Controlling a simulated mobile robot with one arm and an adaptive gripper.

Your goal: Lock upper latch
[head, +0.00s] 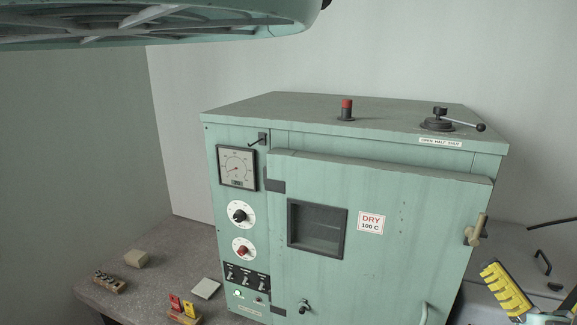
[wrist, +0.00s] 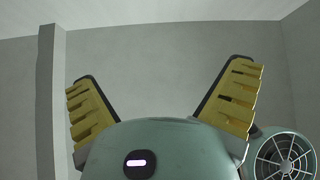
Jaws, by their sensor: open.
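A pale green oven (head: 350,108) stands on the bench, its front door (head: 400,250) carrying a small dark window. The upper latch (head: 476,230) is a tan handle on a dark mount at the door's upper right edge. It points upward, tilted slightly right; I cannot tell whether it is engaged.
A lever knob (head: 439,122) and a red-topped post (head: 347,109) stand on the oven's top.

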